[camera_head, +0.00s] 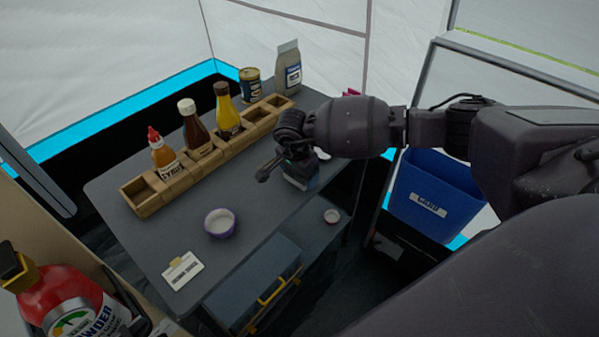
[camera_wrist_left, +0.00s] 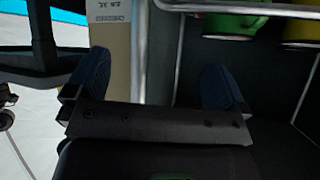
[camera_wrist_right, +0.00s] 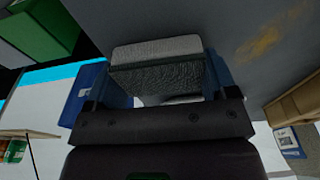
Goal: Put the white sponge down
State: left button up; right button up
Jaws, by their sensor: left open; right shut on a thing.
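The white sponge (camera_wrist_right: 158,48) shows in the right wrist view as a pale block with a dark grey textured side. My right gripper (camera_wrist_right: 155,80) is shut on it, one blue finger on each side. In the head view my right gripper (camera_head: 299,172) hangs over the right part of the grey table (camera_head: 262,207). The sponge is mostly hidden there behind the gripper, and I cannot tell whether it touches the table. My left gripper (camera_wrist_left: 157,85) is open and empty in the left wrist view, its blue fingers wide apart. It is out of the head view.
A wooden rack (camera_head: 143,196) with several sauce bottles runs along the table's back. A blue bin (camera_head: 433,190) is at the right.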

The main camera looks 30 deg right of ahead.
jog(key=shift+f, duration=0.2)
jog(key=o, duration=0.8)
